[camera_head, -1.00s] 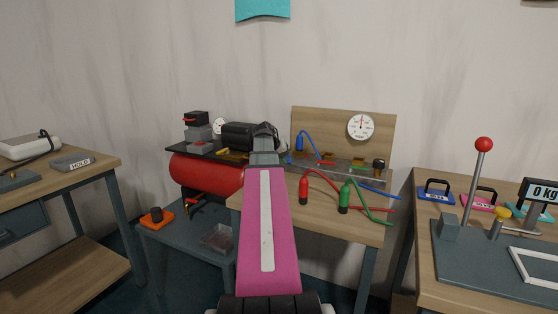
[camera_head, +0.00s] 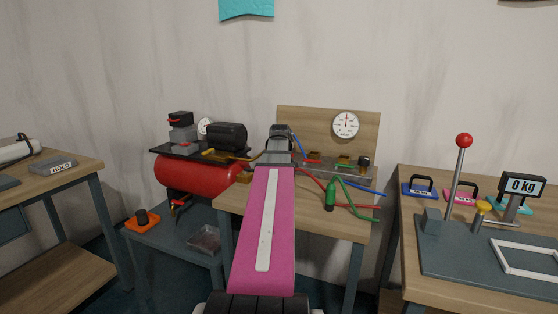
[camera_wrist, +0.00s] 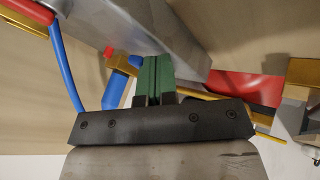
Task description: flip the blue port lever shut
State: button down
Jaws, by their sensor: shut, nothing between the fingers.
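My gripper (camera_wrist: 155,62) is shut and empty, its green fingers together in the middle of the wrist view. A blue coupling (camera_wrist: 116,85) lies just left of the fingers, with a small red part at its upper end. I cannot tell whether the fingers touch it. The grey manifold (camera_wrist: 130,22) is beyond the fingertips; in the head view the manifold (camera_head: 350,173) stands at the back of the middle table. My gripper (camera_head: 280,133) covers its left end there.
A blue hose (camera_wrist: 66,68) runs down the left of the wrist view. Red (camera_head: 312,174) and green (camera_head: 355,189) hoses lie on the table by the manifold. The red compressor tank (camera_head: 195,175) is left of my arm. A gauge (camera_head: 346,124) hangs on the backboard.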

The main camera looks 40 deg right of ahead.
jog(key=shift+w, duration=0.15)
jog(key=shift+w, duration=0.65)
jog(key=a, duration=0.2)
jog(key=s+a, duration=0.1)
jog(key=a, duration=0.1)
jog(key=shift+s+a, duration=0.1)
jog(key=shift+s, duration=0.05)
jog(key=d+v, duration=0.1)
jog(key=v, duration=0.8)
jog(key=shift+s+a+r, duration=0.15)
jog(key=shift+s+r, duration=0.3)
